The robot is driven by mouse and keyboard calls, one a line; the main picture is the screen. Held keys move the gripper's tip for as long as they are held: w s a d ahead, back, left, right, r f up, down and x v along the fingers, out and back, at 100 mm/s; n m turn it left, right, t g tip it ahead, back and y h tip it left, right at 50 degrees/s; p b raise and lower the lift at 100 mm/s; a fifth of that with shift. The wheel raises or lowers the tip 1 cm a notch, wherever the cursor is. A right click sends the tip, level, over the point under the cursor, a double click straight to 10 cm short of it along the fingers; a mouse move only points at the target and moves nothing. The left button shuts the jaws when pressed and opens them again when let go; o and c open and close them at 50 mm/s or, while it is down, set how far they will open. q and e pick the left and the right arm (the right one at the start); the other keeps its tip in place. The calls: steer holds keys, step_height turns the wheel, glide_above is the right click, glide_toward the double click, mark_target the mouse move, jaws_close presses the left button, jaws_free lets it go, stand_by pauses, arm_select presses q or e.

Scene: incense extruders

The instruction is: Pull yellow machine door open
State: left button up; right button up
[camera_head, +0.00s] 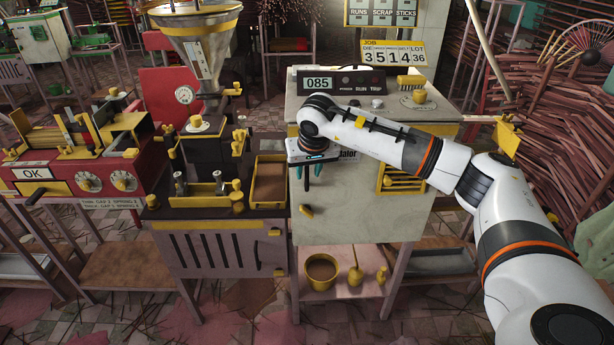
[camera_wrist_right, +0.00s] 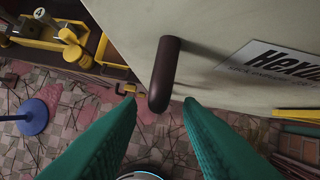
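The machine in front of me is a pale cream cabinet (camera_head: 360,222) with yellow fittings. Its front panel looks closed in the head view. In the right wrist view this cream panel (camera_wrist_right: 215,30) carries a dark brown bar handle (camera_wrist_right: 164,75) and a partly visible white nameplate (camera_wrist_right: 275,69). My left gripper is out of view.
Left of the cabinet stands a dark bench (camera_head: 222,250) with a hopper (camera_head: 200,35) and a yellow tray (camera_head: 268,180). A red machine (camera_head: 85,180) is farther left. A yellow bucket (camera_head: 321,271) sits on the low shelf. Bundled sticks (camera_head: 560,130) fill the right.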

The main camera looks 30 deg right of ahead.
mark_target(307, 174)
steer(key=shift+x, duration=1.85)
jaws_close()
